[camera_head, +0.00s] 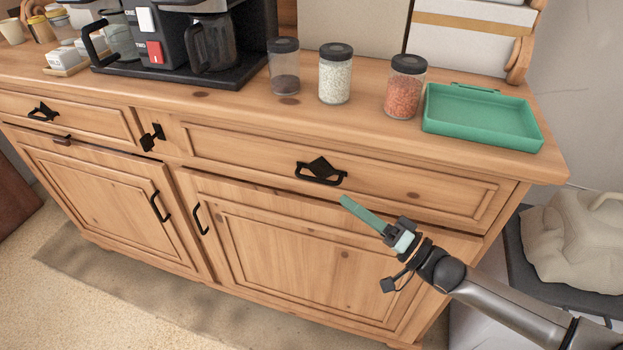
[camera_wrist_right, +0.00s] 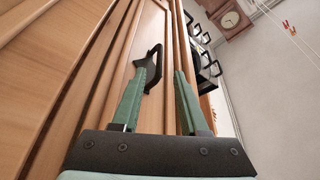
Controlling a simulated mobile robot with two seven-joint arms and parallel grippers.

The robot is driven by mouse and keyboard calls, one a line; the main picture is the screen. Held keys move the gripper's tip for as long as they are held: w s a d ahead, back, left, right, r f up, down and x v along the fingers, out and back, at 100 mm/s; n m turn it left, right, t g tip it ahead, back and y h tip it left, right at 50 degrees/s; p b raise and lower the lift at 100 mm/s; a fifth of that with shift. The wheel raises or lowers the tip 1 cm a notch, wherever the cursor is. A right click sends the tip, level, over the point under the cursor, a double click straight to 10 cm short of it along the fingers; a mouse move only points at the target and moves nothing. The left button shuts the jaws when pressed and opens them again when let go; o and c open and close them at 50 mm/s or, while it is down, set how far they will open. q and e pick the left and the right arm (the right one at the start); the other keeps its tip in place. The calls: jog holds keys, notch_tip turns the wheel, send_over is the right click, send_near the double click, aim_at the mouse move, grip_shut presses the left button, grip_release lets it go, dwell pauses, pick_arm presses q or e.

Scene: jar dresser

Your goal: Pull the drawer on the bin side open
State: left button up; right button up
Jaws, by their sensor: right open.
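The wooden dresser's right drawer (camera_head: 390,178), the one nearer the grey bin-like container, has its front flush with the frame. Its black handle (camera_head: 321,171) has a pointed backplate and a horizontal bar. My right gripper (camera_head: 348,204), with green fingers, is just below and right of the handle in the head view. In the right wrist view its two fingers (camera_wrist_right: 163,80) are apart with nothing between them. The handle (camera_wrist_right: 154,66) shows there just beyond the left finger's tip, partly hidden by it; I cannot tell whether they touch. My left gripper is not in view.
On the dresser top stand a coffee machine (camera_head: 165,40), three jars (camera_head: 335,75) and a green tray (camera_head: 480,120) near the right edge. Two cupboard doors are below. A dark-rimmed grey container (camera_head: 525,255) with a beige lumpy object (camera_head: 575,240) stands right of the dresser.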

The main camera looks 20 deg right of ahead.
aim_at(314, 178)
jog(key=x, duration=1)
jog(key=shift+c, duration=0.3)
grip_shut()
dwell(0.9)
